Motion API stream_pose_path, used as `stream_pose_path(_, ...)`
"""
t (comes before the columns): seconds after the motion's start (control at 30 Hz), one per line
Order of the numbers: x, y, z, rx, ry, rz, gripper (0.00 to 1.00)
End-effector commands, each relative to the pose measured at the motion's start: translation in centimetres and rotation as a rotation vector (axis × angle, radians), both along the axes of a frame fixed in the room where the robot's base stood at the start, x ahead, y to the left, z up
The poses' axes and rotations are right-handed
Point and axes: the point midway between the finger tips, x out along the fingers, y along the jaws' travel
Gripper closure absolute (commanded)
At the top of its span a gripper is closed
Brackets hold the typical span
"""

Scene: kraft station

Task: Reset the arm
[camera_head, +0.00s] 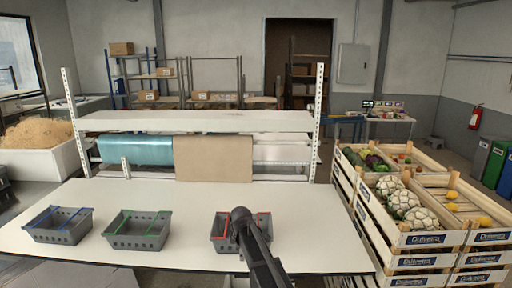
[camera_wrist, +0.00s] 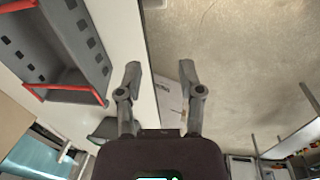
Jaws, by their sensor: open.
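My arm shows in the head view, rising from the bottom edge in front of the red-marked grey basket (camera_head: 219,234), and hides part of it. My gripper (camera_wrist: 160,75) is open and empty in the wrist view, its two fingers apart with the table edge and floor behind them. The red-marked basket also shows at the upper left of the wrist view (camera_wrist: 62,40), to the left of the fingers and apart from them. The fingertips cannot be made out in the head view.
A white table (camera_head: 180,200) holds a blue-marked basket (camera_head: 60,225) and a green-marked basket (camera_head: 137,230). A shelf (camera_head: 200,121) with teal and brown rolls stands behind. Wooden crates (camera_head: 405,240) with vegetables stand at the right. The table's middle is clear.

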Motion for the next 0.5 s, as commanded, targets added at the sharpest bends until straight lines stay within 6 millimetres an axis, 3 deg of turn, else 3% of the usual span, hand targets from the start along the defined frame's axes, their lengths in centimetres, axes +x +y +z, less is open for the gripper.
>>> stream_pose_path(0.27,-2.4,-3.1,-1.3,0.020,0.015,-0.150,0.51)
stream_pose_path(0.5,-5.8,-7.2,-2.9,0.044,0.037,-0.366,0.51)
